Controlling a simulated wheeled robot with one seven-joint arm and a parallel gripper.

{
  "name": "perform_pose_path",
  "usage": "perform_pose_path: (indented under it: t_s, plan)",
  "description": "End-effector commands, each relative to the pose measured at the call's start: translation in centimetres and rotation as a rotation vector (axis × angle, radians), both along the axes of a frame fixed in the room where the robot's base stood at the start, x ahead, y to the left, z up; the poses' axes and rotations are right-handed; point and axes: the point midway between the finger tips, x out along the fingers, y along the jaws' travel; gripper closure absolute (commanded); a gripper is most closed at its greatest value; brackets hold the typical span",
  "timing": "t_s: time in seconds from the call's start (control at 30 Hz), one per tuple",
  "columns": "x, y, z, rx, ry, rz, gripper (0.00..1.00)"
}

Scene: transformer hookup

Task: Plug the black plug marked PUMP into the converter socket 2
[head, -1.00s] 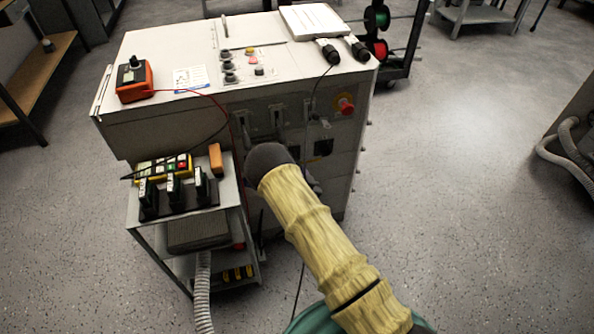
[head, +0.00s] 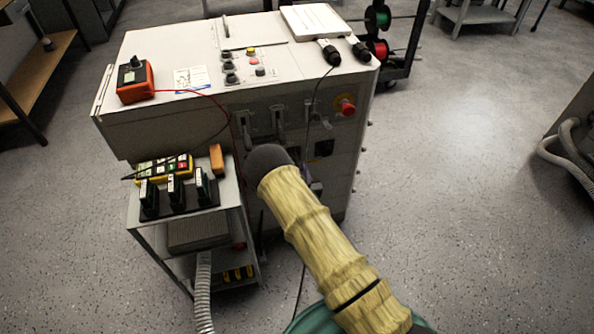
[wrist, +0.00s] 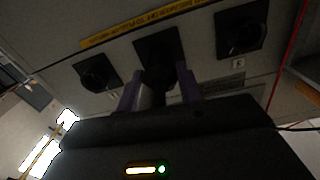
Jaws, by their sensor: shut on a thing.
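My gripper (wrist: 158,92) shows in the wrist view with its two purple-grey fingers shut on a dark thing, likely the black plug (wrist: 157,76). No PUMP mark can be read on it. The fingers are right in front of the middle square black socket (wrist: 155,46) on a pale panel. I cannot tell whether the plug is in the socket or just before it. A left socket (wrist: 97,73) and a right socket (wrist: 242,27) look empty. Their numbers are not readable.
The pale cabinet (head: 150,60) carries an orange-red box (head: 135,80), switches and two black connectors (head: 328,52). A red emergency button (head: 347,106) sits on its front. A small cart (head: 228,195) with three black upright pieces stands at left.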

Motion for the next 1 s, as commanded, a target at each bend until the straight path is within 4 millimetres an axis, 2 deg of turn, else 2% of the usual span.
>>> perform_pose_path:
  t_s: [0.2,0.37,0.4,0.5,0.8,1.0]
  plan:
    - [0.4,-0.3,0.5,0.08,0.014,-0.01,0.87]
    - [0.4,-0.3,0.4,0.079,0.013,-0.01,0.87]
    - [0.4,-0.4,0.4,0.079,0.013,-0.01,0.56]
    - [0.4,-0.4,0.4,0.078,0.013,-0.01,0.38]
    - [0.3,-0.3,0.4,0.078,0.015,-0.007,0.38]
    - [-0.8,-0.6,0.3,0.077,0.019,-0.008,0.38]
